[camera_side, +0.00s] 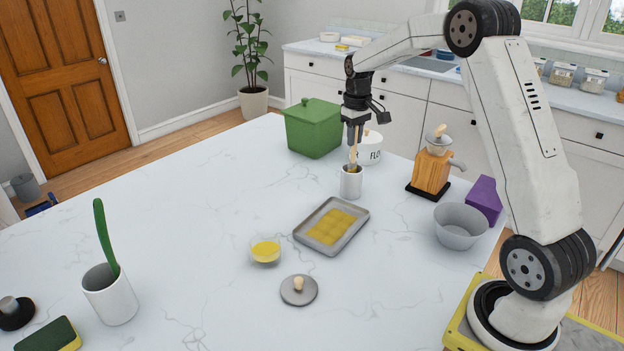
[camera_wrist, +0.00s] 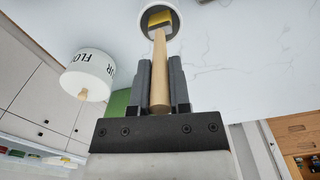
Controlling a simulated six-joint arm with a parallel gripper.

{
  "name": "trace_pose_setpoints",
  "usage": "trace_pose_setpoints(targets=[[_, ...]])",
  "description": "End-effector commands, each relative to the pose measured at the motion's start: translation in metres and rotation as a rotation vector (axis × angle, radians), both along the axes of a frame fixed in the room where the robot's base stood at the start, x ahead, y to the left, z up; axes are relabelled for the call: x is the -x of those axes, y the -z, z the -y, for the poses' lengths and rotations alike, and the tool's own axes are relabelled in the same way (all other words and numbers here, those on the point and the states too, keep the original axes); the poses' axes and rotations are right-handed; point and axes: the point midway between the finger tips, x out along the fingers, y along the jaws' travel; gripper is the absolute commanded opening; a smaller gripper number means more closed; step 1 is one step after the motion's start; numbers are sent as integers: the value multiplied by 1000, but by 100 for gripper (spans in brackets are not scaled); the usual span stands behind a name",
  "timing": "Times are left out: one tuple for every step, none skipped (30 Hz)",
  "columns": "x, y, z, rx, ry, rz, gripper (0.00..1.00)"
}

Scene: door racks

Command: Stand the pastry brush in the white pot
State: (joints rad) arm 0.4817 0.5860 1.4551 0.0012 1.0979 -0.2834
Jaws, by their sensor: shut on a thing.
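My gripper (camera_side: 355,133) is shut on the wooden handle of the pastry brush (camera_side: 353,155), directly above a small white pot (camera_side: 351,185). The brush hangs about upright, and its lower end is at the pot's mouth and seems to be inside it. In the wrist view the pale handle (camera_wrist: 160,75) runs between the fingers, and the yellowish brush head shows within the round mouth of the pot (camera_wrist: 143,22). How deep the brush reaches is hidden. Another white pot (camera_side: 110,298) at the front left holds a green-handled item.
A baking tray (camera_side: 301,229), a small bowl of yellow liquid (camera_side: 265,250) and a grey lid (camera_side: 299,290) lie in front. A green box (camera_side: 313,128) and flour canister (camera_side: 372,148) stand behind, a wooden grinder (camera_side: 431,172) to the right. The left middle counter is clear.

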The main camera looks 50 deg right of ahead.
Motion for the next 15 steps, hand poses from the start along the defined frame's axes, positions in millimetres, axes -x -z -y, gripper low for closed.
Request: trace_pose_setpoints(targets=[[0, 4, 0, 0, 0, -2, 0], [0, 7, 0, 0, 0, -2, 0], [0, 9, 0, -2, 0, -3, 0], [0, 11, 0, -2, 0, -3, 0], [0, 13, 0, -1, 0, -3, 0], [0, 15, 0, 0, 0, -2, 0], [0, 16, 0, 0, 0, -1, 0], [0, 17, 0, 0, 0, -1, 0], [0, 19, 0, 0, 0, -1, 0], [0, 20, 0, 0, 0, -1, 0], [0, 21, 0, 0, 0, -1, 0], [0, 22, 0, 0, 0, -1, 0], [0, 23, 0, 0, 0, -1, 0], [0, 23, 0, 0, 0, -1, 0], [0, 24, 0, 0, 0, -1, 0]])
